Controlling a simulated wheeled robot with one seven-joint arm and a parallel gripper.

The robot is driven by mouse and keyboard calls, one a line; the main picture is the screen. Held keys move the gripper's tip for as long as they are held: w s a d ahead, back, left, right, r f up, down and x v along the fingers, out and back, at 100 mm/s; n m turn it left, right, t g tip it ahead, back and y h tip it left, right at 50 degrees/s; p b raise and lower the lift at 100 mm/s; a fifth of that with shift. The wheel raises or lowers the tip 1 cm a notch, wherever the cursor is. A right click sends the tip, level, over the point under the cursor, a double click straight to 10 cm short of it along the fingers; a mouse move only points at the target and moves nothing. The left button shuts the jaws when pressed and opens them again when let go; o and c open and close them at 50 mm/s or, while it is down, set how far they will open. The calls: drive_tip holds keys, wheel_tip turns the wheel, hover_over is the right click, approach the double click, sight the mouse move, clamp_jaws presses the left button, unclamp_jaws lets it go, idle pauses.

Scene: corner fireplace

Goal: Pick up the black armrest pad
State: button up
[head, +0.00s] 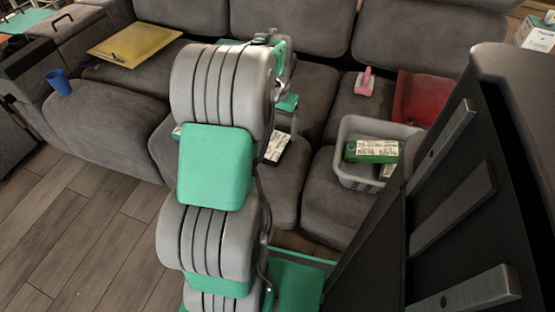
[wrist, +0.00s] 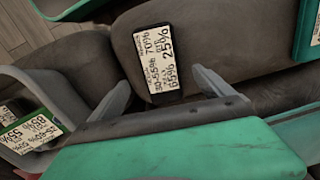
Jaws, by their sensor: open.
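A small flat black object with a white printed label, which looks like the black armrest pad (wrist: 171,94), lies on the grey sofa seat. In the wrist view it is just beyond and between my gripper's fingertips (wrist: 162,79). The fingers are spread apart with nothing held between them. In the head view the pad (head: 277,148) shows just right of my arm, partly covered by it. My gripper's fingers are mostly hidden there behind my arm, so the height above the pad is unclear.
A grey bin (head: 349,170) holding a green labelled box (head: 365,151) stands on the seat to the right. A pink item (head: 365,82) and red cushion (head: 424,100) lie behind it. A blue cup (head: 59,82) and yellow folder (head: 137,42) are at left. A green labelled item (wrist: 308,30) shows in the wrist view.

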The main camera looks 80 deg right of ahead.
sight(277, 142)
drive_tip(key=f+b, duration=0.1)
drive_tip(key=f, duration=0.1)
drive_tip(key=f+b, duration=0.1)
drive_tip(key=f, duration=0.2)
drive_tip(key=f+b, duration=0.1)
drive_tip(key=f, duration=0.1)
drive_tip(key=shift+s+d+f, duration=0.1)
drive_tip(key=shift+d+f, duration=0.2)
drive_tip(key=shift+f, duration=0.1)
drive_tip(key=shift+r, duration=0.1)
drive_tip(key=shift+c, duration=0.2)
drive_tip(key=c, duration=1.4)
drive_tip(key=shift+c, duration=0.2)
